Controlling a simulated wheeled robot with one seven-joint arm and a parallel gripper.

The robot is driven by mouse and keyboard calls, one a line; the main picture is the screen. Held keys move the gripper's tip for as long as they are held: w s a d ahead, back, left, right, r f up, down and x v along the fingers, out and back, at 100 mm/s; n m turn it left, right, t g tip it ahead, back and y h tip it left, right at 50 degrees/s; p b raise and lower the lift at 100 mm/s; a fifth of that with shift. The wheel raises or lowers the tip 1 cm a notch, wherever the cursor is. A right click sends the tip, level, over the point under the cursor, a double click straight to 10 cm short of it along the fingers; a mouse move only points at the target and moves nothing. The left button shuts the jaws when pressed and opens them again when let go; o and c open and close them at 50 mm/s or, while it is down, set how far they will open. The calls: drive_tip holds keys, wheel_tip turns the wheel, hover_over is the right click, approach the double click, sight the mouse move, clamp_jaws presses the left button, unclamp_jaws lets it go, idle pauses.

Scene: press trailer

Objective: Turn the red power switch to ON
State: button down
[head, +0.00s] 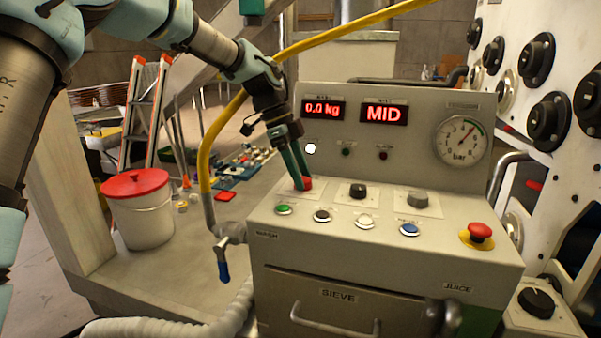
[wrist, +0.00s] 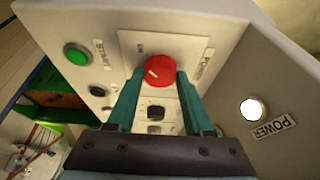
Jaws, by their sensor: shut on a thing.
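The red power switch (head: 306,183) is a round knob on the left of the control panel's sloped top. In the wrist view the red knob (wrist: 160,71) sits on a white plate, with a white pointer line on its face angled to the upper left. My gripper (head: 301,184) reaches down from above, and its green fingers are closed on the two sides of the knob. In the wrist view my gripper (wrist: 159,78) has one finger on each side of it. A white lamp (head: 311,148) marked POWER is lit. The plate's small position labels are hard to read.
Black (head: 357,190) and grey (head: 418,199) knobs stand right of the switch. A green button (head: 283,209) and other buttons line the front edge. A red emergency stop (head: 479,232) is at the right. The displays (head: 384,113) read 0.0 kg and MID. A yellow hose (head: 207,155) runs at left.

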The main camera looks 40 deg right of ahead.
drive_tip(key=shift+c, duration=1.5)
unclamp_jaws()
drive_tip(key=b+v, duration=0.2)
drive_tip(key=v, duration=0.8)
drive_tip(key=shift+r, duration=0.35)
drive_tip(key=shift+w+a, duration=0.15)
drive_tip(key=shift+w, duration=0.05)
